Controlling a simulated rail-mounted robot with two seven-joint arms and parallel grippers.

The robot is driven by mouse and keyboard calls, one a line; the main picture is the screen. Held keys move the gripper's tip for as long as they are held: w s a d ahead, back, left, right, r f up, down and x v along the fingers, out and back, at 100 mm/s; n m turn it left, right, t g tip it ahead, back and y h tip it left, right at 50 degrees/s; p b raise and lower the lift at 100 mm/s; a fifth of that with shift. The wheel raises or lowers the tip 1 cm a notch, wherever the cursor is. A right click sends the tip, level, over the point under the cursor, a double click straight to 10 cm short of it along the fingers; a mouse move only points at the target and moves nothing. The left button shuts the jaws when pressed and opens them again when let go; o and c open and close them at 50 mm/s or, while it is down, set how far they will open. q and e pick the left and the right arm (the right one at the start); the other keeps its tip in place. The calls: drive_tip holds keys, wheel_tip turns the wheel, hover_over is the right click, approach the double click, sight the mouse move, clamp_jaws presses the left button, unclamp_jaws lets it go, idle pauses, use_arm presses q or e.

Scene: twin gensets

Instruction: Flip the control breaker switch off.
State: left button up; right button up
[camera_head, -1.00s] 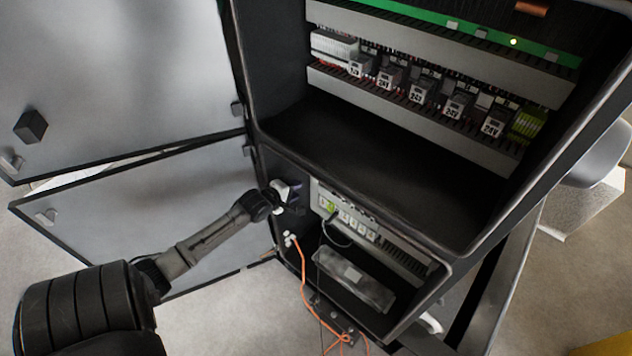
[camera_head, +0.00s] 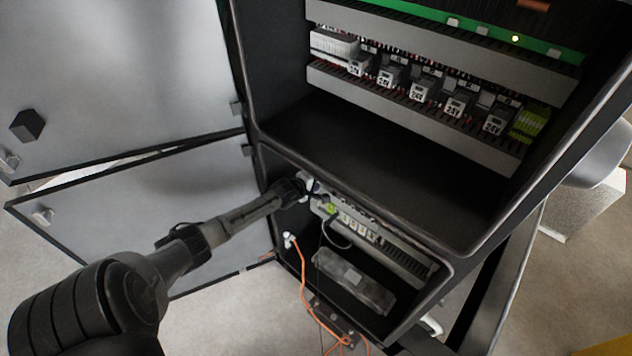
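The row of breakers (camera_head: 360,228) sits on a rail in the lower compartment of the open cabinet. A green-yellow block (camera_head: 330,208) is at its left end. I cannot tell which one is the control breaker, or its switch position. My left arm comes in from the left, and its gripper (camera_head: 312,188) is at the upper left of the lower compartment, close to the left end of the row. Its fingers are small and partly hidden, so I cannot tell whether they are open or touching anything. My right gripper does not show.
Two grey cabinet doors (camera_head: 120,75) stand open on the left. The upper compartment (camera_head: 400,140) holds several 24V relays (camera_head: 424,92). An orange cable (camera_head: 303,275) hangs from the lower compartment's left wall. A grey box (camera_head: 352,281) lies below the breakers.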

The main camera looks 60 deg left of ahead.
use_arm(q)
drive_tip(key=c, duration=0.6)
clamp_jaws()
